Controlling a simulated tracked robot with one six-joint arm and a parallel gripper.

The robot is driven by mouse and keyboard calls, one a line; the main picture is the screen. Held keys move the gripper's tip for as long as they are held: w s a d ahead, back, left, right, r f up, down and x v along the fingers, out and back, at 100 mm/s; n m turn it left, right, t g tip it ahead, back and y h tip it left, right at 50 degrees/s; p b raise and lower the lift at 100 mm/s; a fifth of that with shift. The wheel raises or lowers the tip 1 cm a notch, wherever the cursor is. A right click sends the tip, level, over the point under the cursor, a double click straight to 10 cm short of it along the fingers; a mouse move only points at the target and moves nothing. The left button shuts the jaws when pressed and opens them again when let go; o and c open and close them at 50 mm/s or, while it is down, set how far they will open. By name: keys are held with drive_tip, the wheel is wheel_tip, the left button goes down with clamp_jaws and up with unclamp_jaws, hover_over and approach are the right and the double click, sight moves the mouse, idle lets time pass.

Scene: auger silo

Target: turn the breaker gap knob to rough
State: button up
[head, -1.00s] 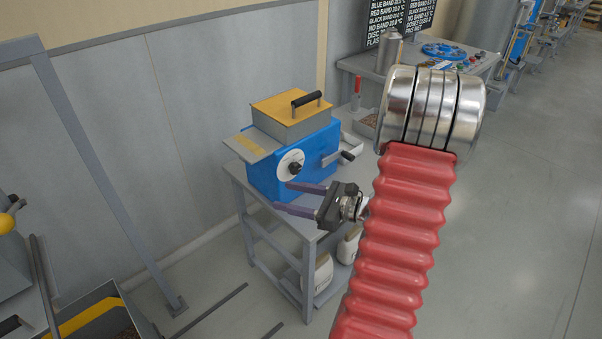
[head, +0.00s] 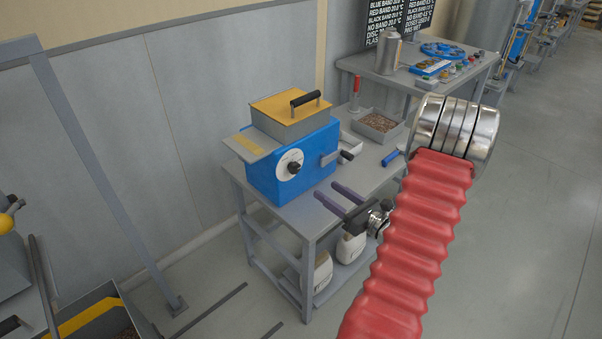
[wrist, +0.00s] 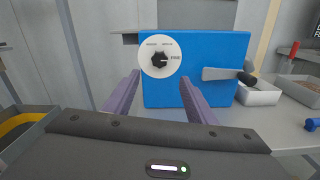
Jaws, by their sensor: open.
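The blue breaker (head: 262,176) stands on a grey bench. Its round white dial (head: 282,174) with a black gap knob (head: 294,168) is on the front face. In the wrist view the knob (wrist: 160,60) sits a little above and between my fingertips, and its light mark seems to point right, toward a label that looks like FINE. Two smaller labels above the knob are too blurred to read surely. My gripper (head: 326,189) is open and empty, to the right of the dial in the head view and apart from it. Its two purple fingers (wrist: 160,76) point toward the breaker.
A crank with a dark grip (wrist: 248,78) sticks out at the breaker's right. A grey frame post (head: 105,175) stands left.

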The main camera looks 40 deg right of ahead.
sight(297, 169)
drive_tip(key=w, duration=1.3)
drive_tip(key=shift+a, duration=0.2)
drive_tip(key=c, duration=1)
